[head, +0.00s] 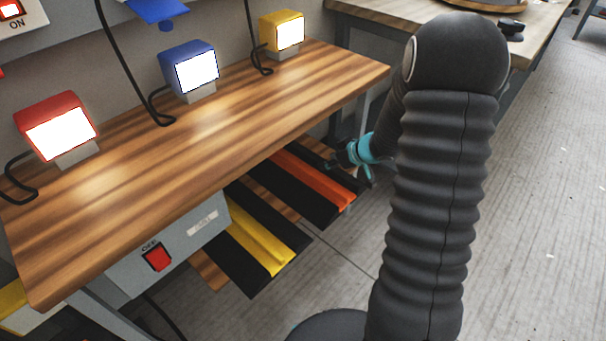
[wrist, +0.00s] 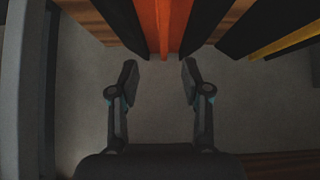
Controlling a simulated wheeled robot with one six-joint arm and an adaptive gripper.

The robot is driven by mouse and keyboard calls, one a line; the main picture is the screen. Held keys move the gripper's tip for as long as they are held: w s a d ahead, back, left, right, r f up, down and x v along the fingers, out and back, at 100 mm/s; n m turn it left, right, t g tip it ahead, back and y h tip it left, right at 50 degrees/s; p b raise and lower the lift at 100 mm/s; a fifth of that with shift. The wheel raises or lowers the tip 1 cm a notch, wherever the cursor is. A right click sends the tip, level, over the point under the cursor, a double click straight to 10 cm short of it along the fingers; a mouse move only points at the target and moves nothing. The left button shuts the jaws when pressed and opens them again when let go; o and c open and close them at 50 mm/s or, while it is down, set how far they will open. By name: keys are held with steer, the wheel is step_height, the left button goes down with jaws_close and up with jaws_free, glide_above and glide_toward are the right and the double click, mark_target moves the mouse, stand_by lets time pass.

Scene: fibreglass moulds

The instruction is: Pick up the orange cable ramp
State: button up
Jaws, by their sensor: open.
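The orange cable ramp (head: 310,178) has an orange middle strip between black sides. It lies on a low wooden shelf under the bench, and its far part is hidden by the bench top. In the wrist view, the ramp's orange strip (wrist: 163,22) comes down from the top edge, with its near end just beyond the fingertips. My gripper (head: 362,164) is at the ramp's near right end in the head view. In the wrist view, my gripper (wrist: 159,80) is open and empty, its two fingers apart on either side of the strip's line.
A yellow cable ramp (head: 258,247) lies beside it on the same shelf. The wooden bench top (head: 200,150) overhangs the shelf, carrying red, blue and yellow lamps (head: 281,36). A grey post (wrist: 15,100) stands left in the wrist view. The floor (head: 545,200) at right is clear.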

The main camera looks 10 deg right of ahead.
mark_target(304, 168)
steer(key=shift+w+a+f, duration=0.1)
steer(key=shift+a+f, duration=0.05)
steer(key=shift+a, duration=0.2)
steer(key=b+x, duration=0.3)
steer(key=x, duration=1)
steer(key=shift+w+a+b, duration=0.1)
steer(key=shift+a+b, duration=0.1)
steer(key=shift+b, duration=0.15)
jaws_close()
